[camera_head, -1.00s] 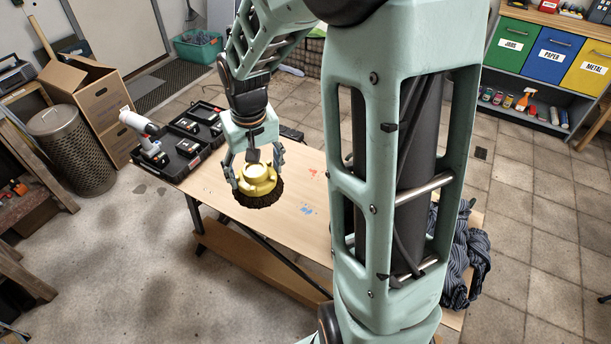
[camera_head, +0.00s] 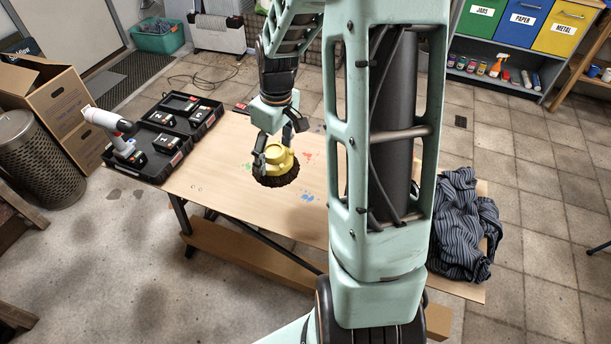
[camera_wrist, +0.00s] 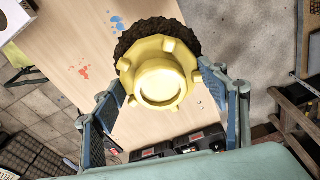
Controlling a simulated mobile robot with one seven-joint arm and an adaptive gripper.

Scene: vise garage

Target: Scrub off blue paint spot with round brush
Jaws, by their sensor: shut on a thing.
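A yellow round brush (camera_head: 279,157) with dark bristles is held in my gripper (camera_head: 275,150), over the wooden tabletop. In the wrist view my gripper's fingers flank the yellow brush body (camera_wrist: 160,78), and the bristles face away from the camera. I cannot tell whether the bristles touch the table. The blue paint spot (camera_head: 307,197) is on the tabletop, to the lower right of the brush and clear of it. It also shows in the wrist view (camera_wrist: 118,23), just left of the bristles.
A red spot (camera_head: 306,154) lies right of the brush on the table (camera_head: 225,190). A black case (camera_head: 150,165) with a drill (camera_head: 115,135) is at the table's left end. A striped cloth (camera_head: 462,225) lies at the right end. My arm hides part of the table.

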